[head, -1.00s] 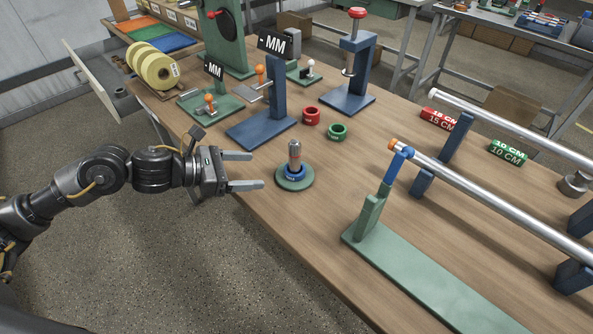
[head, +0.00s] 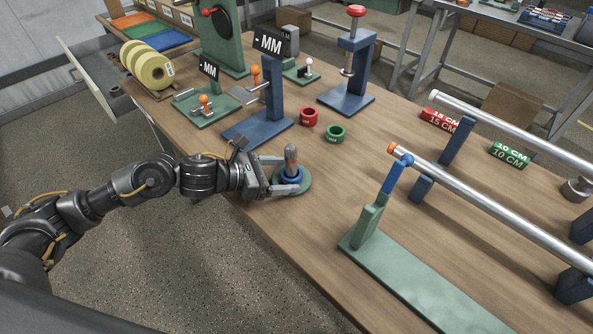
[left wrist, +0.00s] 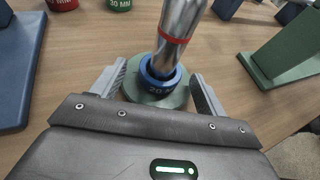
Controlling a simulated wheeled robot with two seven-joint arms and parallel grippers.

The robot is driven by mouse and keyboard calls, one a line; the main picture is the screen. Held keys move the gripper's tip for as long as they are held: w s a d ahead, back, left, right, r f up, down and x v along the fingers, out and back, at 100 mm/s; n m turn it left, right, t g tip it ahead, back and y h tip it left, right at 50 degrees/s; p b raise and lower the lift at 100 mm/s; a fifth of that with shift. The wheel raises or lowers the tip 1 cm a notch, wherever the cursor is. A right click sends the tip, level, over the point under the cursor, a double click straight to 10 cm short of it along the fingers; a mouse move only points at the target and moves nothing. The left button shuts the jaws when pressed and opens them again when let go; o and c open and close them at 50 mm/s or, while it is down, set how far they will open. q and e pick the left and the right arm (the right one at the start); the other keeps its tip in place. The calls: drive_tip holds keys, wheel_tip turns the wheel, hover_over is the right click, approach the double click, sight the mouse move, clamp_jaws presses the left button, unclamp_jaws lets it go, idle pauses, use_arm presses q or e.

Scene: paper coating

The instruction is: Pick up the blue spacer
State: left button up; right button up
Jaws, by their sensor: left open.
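The blue spacer (head: 290,174) is a ring around the foot of an upright metal post (head: 291,158) on a round green base (head: 305,183). In the left wrist view the blue spacer (left wrist: 160,82) sits low around the post, with white marking on its front. My left gripper (head: 288,174) is open, its two fingers on either side of the spacer. In the left wrist view a gap shows between each finger and the ring, so it does not appear held. My right gripper is not in view.
A red spacer (head: 308,117) and a green spacer (head: 335,133) stand behind the post. A blue stand (head: 262,130) is to the left. A green-based fixture with a blue arm (head: 370,222) and a long metal tube (head: 480,204) are to the right.

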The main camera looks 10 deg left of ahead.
sight(283, 175)
use_arm(q)
drive_tip(key=shift+w+d+f, duration=0.15)
drive_tip(key=shift+w+d, duration=0.05)
drive_tip(key=shift+d, duration=0.1)
drive_tip(key=shift+s+a, duration=0.1)
drive_tip(key=shift+s, duration=0.05)
drive_tip(key=shift+c, duration=0.9)
drive_tip(key=c, duration=0.9)
wheel_tip(283, 175, up, 18)
drive_tip(key=shift+r, duration=0.1)
